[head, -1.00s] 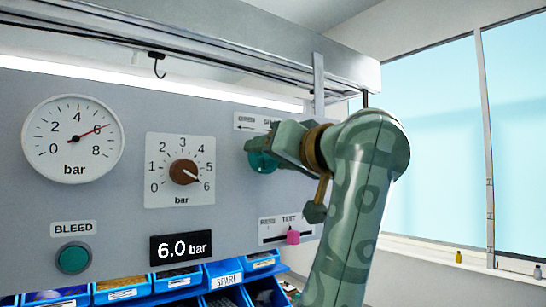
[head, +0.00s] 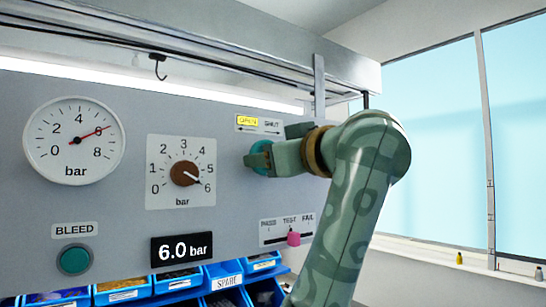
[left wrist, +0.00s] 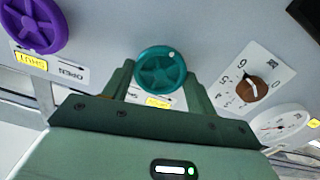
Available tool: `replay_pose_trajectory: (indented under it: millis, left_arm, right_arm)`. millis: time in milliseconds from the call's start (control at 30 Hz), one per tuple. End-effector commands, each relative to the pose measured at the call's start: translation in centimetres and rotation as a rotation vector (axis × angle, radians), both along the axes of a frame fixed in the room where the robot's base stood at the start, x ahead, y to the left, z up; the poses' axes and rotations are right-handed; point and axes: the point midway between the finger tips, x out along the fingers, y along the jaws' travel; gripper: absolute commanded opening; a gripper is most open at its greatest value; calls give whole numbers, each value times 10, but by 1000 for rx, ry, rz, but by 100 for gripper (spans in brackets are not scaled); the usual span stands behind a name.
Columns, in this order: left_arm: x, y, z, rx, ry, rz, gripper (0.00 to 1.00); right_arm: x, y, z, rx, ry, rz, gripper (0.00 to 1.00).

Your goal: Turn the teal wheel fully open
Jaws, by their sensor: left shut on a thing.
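The teal wheel (head: 262,146) is on the grey panel, partly hidden by my left gripper (head: 256,160) in the head view. In the left wrist view the wheel (left wrist: 160,66) has spokes and a pale dot near its rim. My left gripper (left wrist: 158,88) is shut on the wheel, with one finger on each side of it. Above the wheel in the head view is an OPEN/SHUT label (head: 258,124); its OPEN field is lit yellow. My right gripper is in neither view.
A pressure gauge (head: 74,140) reads about 6, and the display (head: 181,249) shows 6.0 bar. A brown knob (head: 184,173), a green BLEED button (head: 74,260) and a pink slider (head: 293,239) are on the panel. A purple wheel (left wrist: 34,24) is beside the teal one; its SHUT field is lit.

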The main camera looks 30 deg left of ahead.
Motion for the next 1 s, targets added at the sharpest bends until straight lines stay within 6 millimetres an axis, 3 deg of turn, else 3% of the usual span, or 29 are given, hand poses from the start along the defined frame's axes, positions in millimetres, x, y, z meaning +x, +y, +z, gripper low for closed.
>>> replay_pose_trajectory:
  millis: [400,433,500,833,1000]
  left_arm:
    - [1,0,-2,-7,-3,-3,34]
    - [1,0,-2,-7,-3,-3,63]
    - [1,0,-2,-6,-4,-3,79]
    - [-1,-3,-1,-4,-5,-2,79]
    - [-10,-27,-2,-2,-6,-5,79]
  right_arm:
    - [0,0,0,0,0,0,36]
    - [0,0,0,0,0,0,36]
    - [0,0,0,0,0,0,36]
    - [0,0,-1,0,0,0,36]
    - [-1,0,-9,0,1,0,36]
